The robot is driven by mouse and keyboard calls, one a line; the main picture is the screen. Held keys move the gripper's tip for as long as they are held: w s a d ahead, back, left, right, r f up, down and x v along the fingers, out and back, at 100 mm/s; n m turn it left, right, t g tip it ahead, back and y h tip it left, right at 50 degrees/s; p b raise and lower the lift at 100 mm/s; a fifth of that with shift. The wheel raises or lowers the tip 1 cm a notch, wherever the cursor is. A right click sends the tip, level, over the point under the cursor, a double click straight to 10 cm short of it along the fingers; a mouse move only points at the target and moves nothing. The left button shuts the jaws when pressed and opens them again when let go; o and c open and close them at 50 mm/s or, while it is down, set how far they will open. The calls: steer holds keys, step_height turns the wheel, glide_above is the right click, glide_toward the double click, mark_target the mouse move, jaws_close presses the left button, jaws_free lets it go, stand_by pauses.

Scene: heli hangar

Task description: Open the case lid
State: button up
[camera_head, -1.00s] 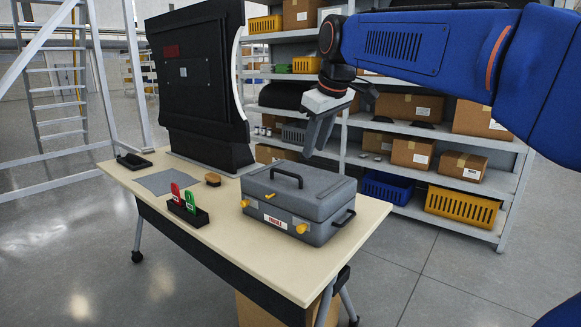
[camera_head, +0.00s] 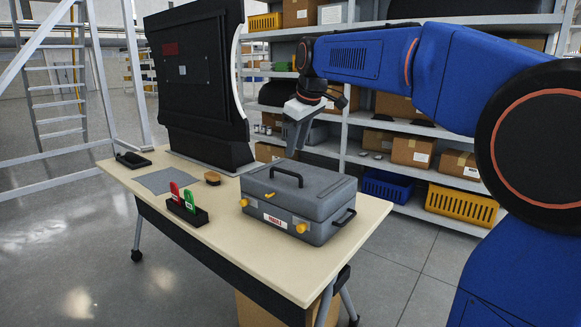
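The grey case (camera_head: 297,203) stands on the table with its lid (camera_head: 312,185) shut. A dark handle (camera_head: 287,174) is on top of the lid. Yellow latches (camera_head: 301,228) show at the front, with a small yellow piece between them and a red-and-white label below. Another dark handle is on the right side. My gripper (camera_head: 292,150) hangs above the back left of the lid, fingers pointing down, apart from the case as far as I can see. The fingers overlap in this view, so their opening is unclear.
On the table (camera_head: 262,247), a black holder (camera_head: 187,212) with a red and a green tag stands left of the case. A brush (camera_head: 212,178), a grey cloth (camera_head: 167,181) and a tall black panel (camera_head: 200,90) are farther back. Shelves (camera_head: 345,150) with boxes and bins stand behind.

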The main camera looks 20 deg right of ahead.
mark_target(291, 173)
steer(key=x, duration=0.9)
steer(key=shift+d, duration=0.1)
jaws_close()
